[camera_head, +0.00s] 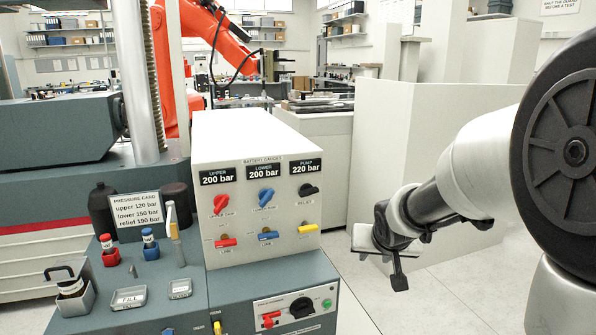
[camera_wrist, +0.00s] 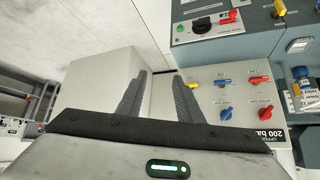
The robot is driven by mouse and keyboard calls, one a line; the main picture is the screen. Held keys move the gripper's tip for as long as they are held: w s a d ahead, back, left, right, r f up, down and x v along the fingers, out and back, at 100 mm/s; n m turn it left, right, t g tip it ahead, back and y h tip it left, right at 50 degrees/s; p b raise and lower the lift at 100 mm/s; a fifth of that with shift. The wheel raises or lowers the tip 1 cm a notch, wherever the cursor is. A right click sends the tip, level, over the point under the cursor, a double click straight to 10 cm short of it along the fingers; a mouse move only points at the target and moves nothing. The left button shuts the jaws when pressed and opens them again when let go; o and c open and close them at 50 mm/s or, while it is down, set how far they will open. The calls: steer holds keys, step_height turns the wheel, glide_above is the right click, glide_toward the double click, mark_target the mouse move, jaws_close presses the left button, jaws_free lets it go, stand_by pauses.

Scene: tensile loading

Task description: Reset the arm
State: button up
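My gripper (camera_head: 374,243) hangs in free space to the right of the white gauge box (camera_head: 255,145), with my arm reaching in from the right edge. In the wrist view, the two dark fingers of my gripper (camera_wrist: 160,76) are spread apart with nothing between them. The gauge box also shows in the wrist view (camera_wrist: 218,78), upside down beyond the fingers. It carries red, blue and black knobs and red, blue and yellow levers under labels of 200, 200 and 220 bar. My gripper touches nothing that I can see.
A teal bench (camera_head: 180,315) holds a pressure card (camera_head: 138,208), bottles, small tins (camera_head: 129,298) and a lower panel (camera_head: 295,308) with a red lever. A pale cabinet (camera_head: 400,150) stands behind my gripper. An orange robot arm (camera_head: 195,40) is further back. Floor right of the bench is clear.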

steer(key=s+a+r+n+g+p, duration=0.15)
steer(key=s+r, duration=0.25)
steer(key=s, duration=1)
steer(key=s+a+r+g, duration=0.15)
steer(key=s+r, duration=0.25)
steer(key=s, duration=1)
step_height(320, 180, up, 27)
steer(key=p, duration=2.6)
steer(key=shift+a+f+y, duration=0.15)
steer(key=shift+a+y, duration=0.1)
steer(key=shift+y, duration=0.15)
